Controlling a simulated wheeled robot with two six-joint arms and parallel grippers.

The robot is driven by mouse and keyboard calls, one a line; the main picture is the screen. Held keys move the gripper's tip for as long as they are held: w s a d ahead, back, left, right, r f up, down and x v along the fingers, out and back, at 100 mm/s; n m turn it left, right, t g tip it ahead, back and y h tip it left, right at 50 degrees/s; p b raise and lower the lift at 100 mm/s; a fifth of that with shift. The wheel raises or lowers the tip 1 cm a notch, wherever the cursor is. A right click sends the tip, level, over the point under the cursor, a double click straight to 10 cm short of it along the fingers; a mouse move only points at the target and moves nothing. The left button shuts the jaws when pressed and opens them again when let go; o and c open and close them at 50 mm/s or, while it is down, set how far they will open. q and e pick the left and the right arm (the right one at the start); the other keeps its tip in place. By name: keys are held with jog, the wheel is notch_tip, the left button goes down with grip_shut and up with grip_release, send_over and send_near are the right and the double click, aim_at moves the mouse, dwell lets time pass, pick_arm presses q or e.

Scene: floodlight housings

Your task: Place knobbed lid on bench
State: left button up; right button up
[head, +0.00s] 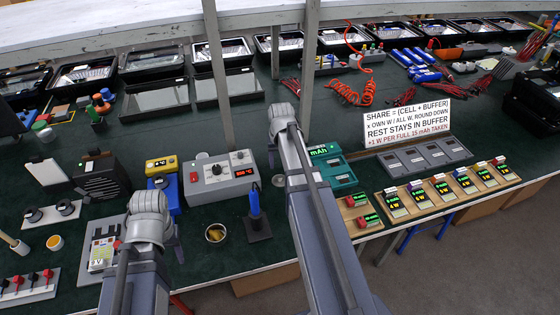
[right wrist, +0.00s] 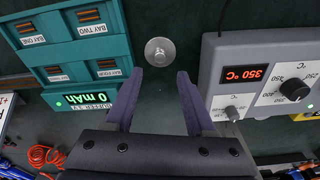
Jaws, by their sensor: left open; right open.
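The knobbed lid is a small round silvery disc (right wrist: 158,51) with a knob in its middle, lying on the dark green bench in the right wrist view. In the head view the lid (head: 278,180) shows as a small grey disc just left of my right arm. My right gripper (right wrist: 154,82) is open and empty, and the lid lies beyond its fingertips, roughly in line with the gap. My left gripper (head: 165,232) is over the left part of the bench in the head view; its fingers are mostly hidden by its wrist.
A grey control box (head: 221,176) reading 350 °C stands left of the lid, and a teal charger (head: 333,170) stands right of it. A blue-handled iron in its stand (head: 258,225) and a small round tin (head: 215,234) are nearer the front edge. Bench around the lid is bare.

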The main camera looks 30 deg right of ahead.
jog(key=r+p, duration=0.2)
jog(key=r, duration=0.1)
jog(key=r+p, duration=0.1)
jog(key=shift+s+a+r, duration=0.1)
jog(key=shift+s+r, duration=0.15)
jog(key=s+a+n, duration=0.4)
jog(key=s+a, duration=0.3)
jog(key=a, duration=0.8)
jog(key=s+a+n+g, duration=0.1)
jog(key=s+a+n, duration=0.3)
jog(key=s+a, duration=0.4)
jog(key=a, duration=0.6)
jog(key=shift+a+n+h, duration=0.3)
jog(key=shift+a+n, duration=0.1)
